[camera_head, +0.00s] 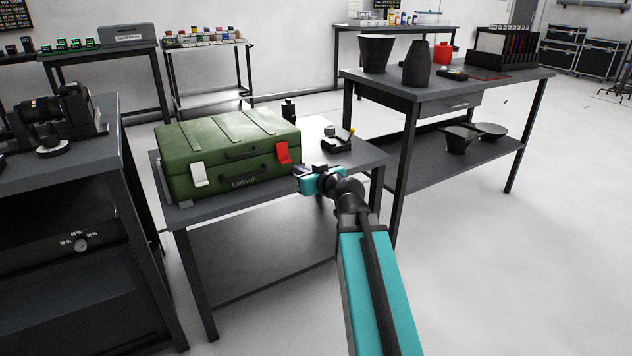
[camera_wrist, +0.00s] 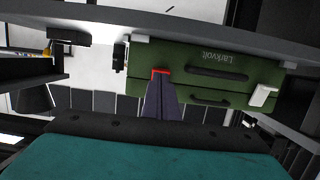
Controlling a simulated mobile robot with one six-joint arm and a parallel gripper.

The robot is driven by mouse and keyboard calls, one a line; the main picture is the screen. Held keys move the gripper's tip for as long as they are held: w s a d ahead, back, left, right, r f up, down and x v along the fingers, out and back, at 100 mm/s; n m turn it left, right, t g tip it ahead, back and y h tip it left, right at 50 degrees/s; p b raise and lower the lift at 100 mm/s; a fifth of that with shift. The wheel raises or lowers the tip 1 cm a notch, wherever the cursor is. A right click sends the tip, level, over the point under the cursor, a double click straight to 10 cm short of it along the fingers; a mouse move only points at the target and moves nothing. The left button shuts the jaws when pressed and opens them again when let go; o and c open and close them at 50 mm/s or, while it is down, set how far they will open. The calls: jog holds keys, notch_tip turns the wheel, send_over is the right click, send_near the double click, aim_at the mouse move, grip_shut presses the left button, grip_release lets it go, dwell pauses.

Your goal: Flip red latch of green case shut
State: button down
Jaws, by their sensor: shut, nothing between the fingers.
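The green case (camera_head: 228,150) lies lid down on a small dark table, with its front towards me. Its red latch (camera_head: 282,153) is on the right of the front face, across the seam. I cannot tell whether the latch lies fully flat. My gripper (camera_head: 299,171) is shut and empty, just in front of the case and slightly right of and below the red latch. In the wrist view, which is upside down, the fingers (camera_wrist: 161,92) point at the red latch (camera_wrist: 160,72) and partly cover it. Contact cannot be told.
A white latch (camera_head: 200,175) sits at the case's front left, with dark handles between the latches. A workbench (camera_head: 420,92) stands at right.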

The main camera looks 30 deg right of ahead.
jog(key=b+v, duration=0.1)
jog(key=b, duration=0.1)
jog(key=b+v, duration=0.1)
jog(key=b, duration=0.1)
jog(key=b+v, duration=0.1)
jog(key=b, duration=0.1)
jog(key=shift+s+f, duration=0.25)
jog(key=shift+s, duration=0.1)
jog(key=s+b, duration=0.1)
jog(key=b, duration=0.3)
jog(key=shift+s+r, duration=0.1)
jog(key=shift+s, duration=0.1)
jog(key=shift+s+b, duration=0.35)
jog(key=shift+b, duration=0.55)
jog(key=b+v, duration=0.2)
jog(key=b, duration=0.1)
jog(key=shift+s+d, duration=0.1)
jog(key=shift+s, duration=0.15)
jog(key=shift+r, duration=0.1)
